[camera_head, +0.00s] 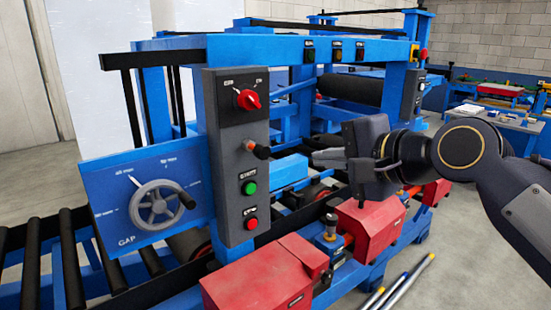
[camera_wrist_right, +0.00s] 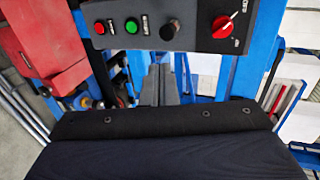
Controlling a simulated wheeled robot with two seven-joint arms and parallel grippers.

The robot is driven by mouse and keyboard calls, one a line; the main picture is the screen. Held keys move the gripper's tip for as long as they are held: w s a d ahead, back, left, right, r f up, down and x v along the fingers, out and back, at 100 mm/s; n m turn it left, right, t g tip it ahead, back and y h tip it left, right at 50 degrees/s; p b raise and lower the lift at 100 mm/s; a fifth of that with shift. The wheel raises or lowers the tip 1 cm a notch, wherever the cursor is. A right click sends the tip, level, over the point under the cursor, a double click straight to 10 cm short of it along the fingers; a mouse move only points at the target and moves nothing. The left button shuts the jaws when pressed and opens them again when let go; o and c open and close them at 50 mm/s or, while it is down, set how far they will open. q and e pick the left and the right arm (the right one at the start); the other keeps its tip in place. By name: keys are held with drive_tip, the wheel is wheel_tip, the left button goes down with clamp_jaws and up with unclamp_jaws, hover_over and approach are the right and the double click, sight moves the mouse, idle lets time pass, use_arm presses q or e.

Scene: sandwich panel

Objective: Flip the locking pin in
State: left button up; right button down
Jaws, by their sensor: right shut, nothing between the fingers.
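My right gripper (camera_head: 318,157) is shut and empty, to the right of the grey control panel (camera_head: 236,205) and apart from it in the head view. In the right wrist view, its shut fingers (camera_wrist_right: 160,72) point towards the panel (camera_wrist_right: 200,42). A short black lever with an orange collar (camera_head: 258,151) sticks out of the panel face; its round black end (camera_wrist_right: 169,30) shows just beyond the fingers. A small upright metal pin-like part (camera_head: 331,224) stands between two red housings. I cannot tell which of these is the locking pin. My left gripper is out of view.
The panel carries a red rotary switch (camera_head: 249,100), a green button (camera_head: 249,188) and a red button (camera_head: 251,223). A blue plate with a handwheel (camera_head: 156,205) is at left. Red housings (camera_head: 268,280) lie below. Blue frame beams (camera_head: 275,48) run above.

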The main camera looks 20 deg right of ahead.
sight(265, 149)
drive_tip(key=shift+w, duration=0.1)
drive_tip(key=x, duration=0.4)
drive_tip(key=p+x, duration=0.1)
drive_tip(key=x, duration=0.4)
drive_tip(key=r+p+x, duration=0.1)
drive_tip(key=x, duration=0.3)
drive_tip(key=shift+w+a+f, duration=0.15)
drive_tip(key=shift+w+a, duration=0.1)
drive_tip(key=shift+w, duration=0.15)
drive_tip(key=shift+p, duration=0.3)
drive_tip(key=shift+w+a+p, duration=0.2)
drive_tip(key=shift+w+p, duration=0.4)
drive_tip(key=shift+w+a+p, duration=0.25)
drive_tip(key=shift+w+p, duration=0.3)
drive_tip(key=shift+w, duration=0.3)
drive_tip(key=shift+s, duration=0.15)
